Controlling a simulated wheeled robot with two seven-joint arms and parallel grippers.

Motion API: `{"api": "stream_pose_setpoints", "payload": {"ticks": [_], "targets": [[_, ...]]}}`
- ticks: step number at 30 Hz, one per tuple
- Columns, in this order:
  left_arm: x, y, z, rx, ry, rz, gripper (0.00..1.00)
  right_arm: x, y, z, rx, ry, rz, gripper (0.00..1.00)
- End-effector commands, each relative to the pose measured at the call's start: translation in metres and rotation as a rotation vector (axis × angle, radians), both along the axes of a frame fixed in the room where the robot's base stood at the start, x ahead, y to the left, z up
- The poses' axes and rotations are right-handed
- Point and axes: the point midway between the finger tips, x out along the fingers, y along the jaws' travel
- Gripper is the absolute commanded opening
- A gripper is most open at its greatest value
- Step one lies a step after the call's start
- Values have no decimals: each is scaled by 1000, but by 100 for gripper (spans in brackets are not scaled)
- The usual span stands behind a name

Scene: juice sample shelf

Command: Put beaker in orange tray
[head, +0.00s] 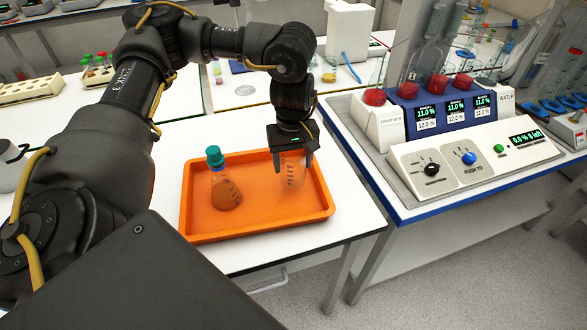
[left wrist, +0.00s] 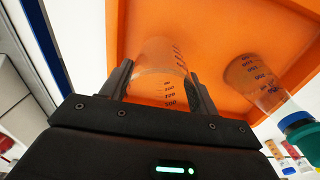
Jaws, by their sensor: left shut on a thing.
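The clear beaker (head: 292,173) with dark scale marks is between the fingers of my left gripper (head: 293,163), which is shut on it. The beaker is upright over the right half of the orange tray (head: 260,227). I cannot tell whether its base touches the tray floor. In the left wrist view, the beaker (left wrist: 163,75) is between the two fingers (left wrist: 160,85), with the orange tray (left wrist: 215,30) behind it. My right gripper is not in view.
A flask with a green cap (head: 226,192) and brown contents stands in the tray's left half. A blue-edged bench (head: 405,215) with a control panel (head: 478,160) and a dispenser (head: 440,112) is to the right. White table top shows around the tray.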

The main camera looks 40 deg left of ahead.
Motion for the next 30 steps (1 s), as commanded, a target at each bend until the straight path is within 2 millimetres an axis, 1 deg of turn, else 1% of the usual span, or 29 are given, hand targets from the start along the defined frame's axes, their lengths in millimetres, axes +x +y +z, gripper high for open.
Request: {"api": "stream_pose_setpoints", "payload": {"ticks": [2, 6, 9, 14, 18, 22, 23, 27, 30], "targets": [[4, 0, -8, 0, 5, 4, 37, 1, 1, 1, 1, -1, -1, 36], [3, 0, -25, 0, 6, 2, 37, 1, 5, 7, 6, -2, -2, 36], [3, 0, -33, 0, 4, 2, 37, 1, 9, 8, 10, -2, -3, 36], [3, 0, -35, 0, 1, 2, 37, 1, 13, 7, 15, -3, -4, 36], [3, 0, -36, 0, 1, 2, 37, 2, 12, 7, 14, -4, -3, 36], [3, 0, -40, 1, 2, 2, 37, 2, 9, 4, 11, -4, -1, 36], [3, 0, -39, 1, 2, 2, 63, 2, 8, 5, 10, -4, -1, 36], [3, 0, -39, 1, 2, 2, 82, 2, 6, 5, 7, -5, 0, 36], [3, 0, -39, 1, 2, 2, 82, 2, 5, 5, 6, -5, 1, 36]]}}
